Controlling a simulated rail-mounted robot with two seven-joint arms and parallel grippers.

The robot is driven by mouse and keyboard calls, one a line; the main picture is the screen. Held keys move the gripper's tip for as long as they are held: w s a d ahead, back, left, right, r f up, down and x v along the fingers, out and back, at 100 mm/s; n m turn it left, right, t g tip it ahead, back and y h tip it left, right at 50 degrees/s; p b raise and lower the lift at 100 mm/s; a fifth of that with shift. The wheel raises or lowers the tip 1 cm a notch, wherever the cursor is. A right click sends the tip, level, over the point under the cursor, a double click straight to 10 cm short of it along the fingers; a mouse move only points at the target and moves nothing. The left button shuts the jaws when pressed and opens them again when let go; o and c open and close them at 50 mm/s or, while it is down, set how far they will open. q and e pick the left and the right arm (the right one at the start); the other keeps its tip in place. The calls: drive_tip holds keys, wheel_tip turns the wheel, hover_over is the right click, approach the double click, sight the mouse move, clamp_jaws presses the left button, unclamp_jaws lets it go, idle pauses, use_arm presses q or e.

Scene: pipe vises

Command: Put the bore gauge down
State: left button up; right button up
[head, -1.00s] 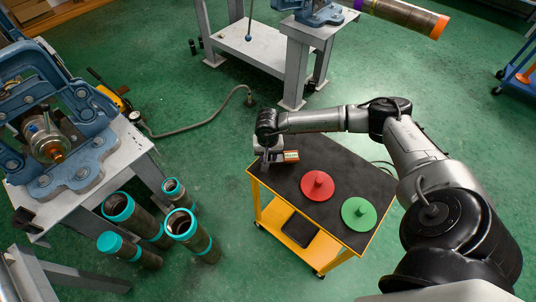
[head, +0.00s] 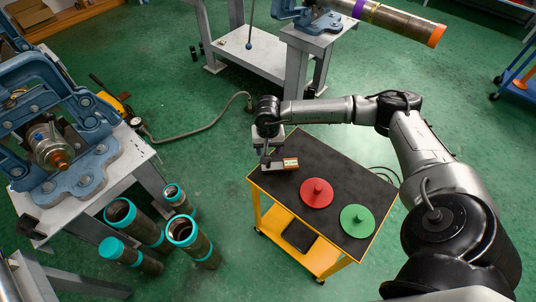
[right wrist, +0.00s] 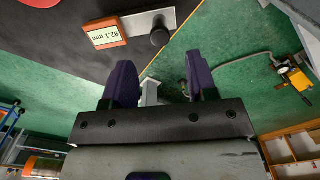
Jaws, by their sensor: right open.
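The bore gauge (head: 290,163) lies on the black top of the yellow cart (head: 330,165), near its far left corner. It has an orange display housing and a grey body. In the right wrist view, the gauge (right wrist: 106,34) reads 92.1 mm, with a grey plate and a black round knob beside the display. My right gripper (head: 266,148) is above and just behind the gauge in the head view. My left gripper is not in view.
A red disc (head: 316,194) and a green disc (head: 357,221), each with a knob, lie on the cart. Several teal-ended pipes (head: 195,247) stand on the floor at left. A blue vise (head: 85,175) sits on a bench. An orange-ended pipe (head: 400,20) is at the back.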

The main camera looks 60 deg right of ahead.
wheel_tip(320, 180, up, 3)
drive_tip(key=shift+r, duration=0.1)
drive_tip(key=shift+a, duration=0.4)
drive_tip(key=a+f+m+t+y, duration=0.15)
drive_tip(key=a+y, duration=0.45)
drive_tip(key=a, duration=0.9)
drive_tip(key=a+r+m+t+y, duration=0.45)
drive_tip(key=a+m+t, duration=0.25)
drive_tip(key=m, duration=0.5)
drive_tip(key=a+r+m+t+y, duration=0.3)
drive_tip(key=a+r+m+t, duration=0.35)
drive_tip(key=m, duration=0.45)
drive_tip(key=s+d+f+m+h, duration=0.2)
drive_tip(key=d+f+m+h, duration=0.4)
drive_tip(key=m, duration=0.6)
drive_tip(key=s+d+f+m+h, duration=0.25)
drive_tip(key=m+h, duration=0.55)
drive_tip(key=m, duration=0.5)
drive_tip(key=s+a+f+m+g, duration=0.1)
drive_tip(key=s+f+m+g, duration=0.4)
drive_tip(key=s, duration=0.4)
drive_tip(key=s+a+f+m+g, duration=0.1)
drive_tip(key=s+f+m+g, duration=0.4)
drive_tip(key=s, duration=0.3)
drive_tip(key=shift+s+g+y, duration=0.35)
drive_tip(key=shift+s+g, duration=0.05)
drive_tip(key=shift+g, duration=0.3)
